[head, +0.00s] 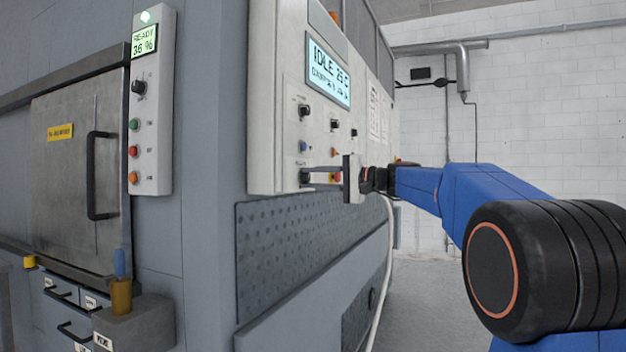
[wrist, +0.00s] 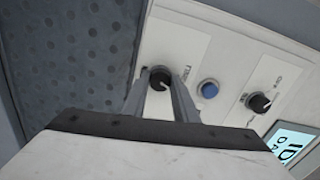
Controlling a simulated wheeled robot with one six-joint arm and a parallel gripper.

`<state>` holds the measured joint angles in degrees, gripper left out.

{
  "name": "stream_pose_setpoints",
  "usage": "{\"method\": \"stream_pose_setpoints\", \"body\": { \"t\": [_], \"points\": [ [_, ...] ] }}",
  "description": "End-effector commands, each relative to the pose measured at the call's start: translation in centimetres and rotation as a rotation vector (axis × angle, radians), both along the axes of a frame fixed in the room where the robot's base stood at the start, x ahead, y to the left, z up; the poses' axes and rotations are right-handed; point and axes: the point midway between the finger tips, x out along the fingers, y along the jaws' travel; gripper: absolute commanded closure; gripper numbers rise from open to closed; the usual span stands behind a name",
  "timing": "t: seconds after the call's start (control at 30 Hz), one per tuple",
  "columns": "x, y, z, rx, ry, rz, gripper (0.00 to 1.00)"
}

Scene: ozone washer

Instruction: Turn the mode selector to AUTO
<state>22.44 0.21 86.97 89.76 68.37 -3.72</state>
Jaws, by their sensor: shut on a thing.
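My gripper (wrist: 161,83) is at the grey control panel (head: 272,120), with its two fingers on either side of a black knob (wrist: 159,76). The fingers are shut on this knob, the lowest at the panel's near edge. The knob has a pale pointer mark toward the lower right in the wrist view. In the head view my gripper (head: 310,177) reaches the panel from the right and mostly covers the knob. The lettering beside the knob is too small to read surely, so I cannot tell which position is AUTO.
A blue button (wrist: 209,88) and another black knob (wrist: 259,102) sit close beside my fingers. The panel's display (head: 328,70) reads IDLE. At the left is a second panel (head: 153,110) reading READY and a metal door (head: 75,165). The floor at right is clear.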

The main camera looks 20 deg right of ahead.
Motion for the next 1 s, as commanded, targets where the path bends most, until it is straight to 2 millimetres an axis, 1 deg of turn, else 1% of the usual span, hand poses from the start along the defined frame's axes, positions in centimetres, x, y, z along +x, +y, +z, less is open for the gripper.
{"method": "stream_pose_setpoints", "body": {
  "t": [0.37, 0.4, 0.47, 0.83, 1.0],
  "points": [
    [0.0, -0.1, -0.1, 0.004, 0.006, -0.001, 0.96],
    [0.0, -0.1, -0.1, 0.004, 0.006, -0.001, 0.69],
    [0.0, -0.1, -0.1, 0.004, 0.006, -0.001, 0.55],
    [-0.2, -0.2, 0.0, 0.003, 0.004, 0.0, 0.55],
    [-1.4, -1.6, 0.0, 0.003, 0.004, -0.003, 0.55]
  ]
}}
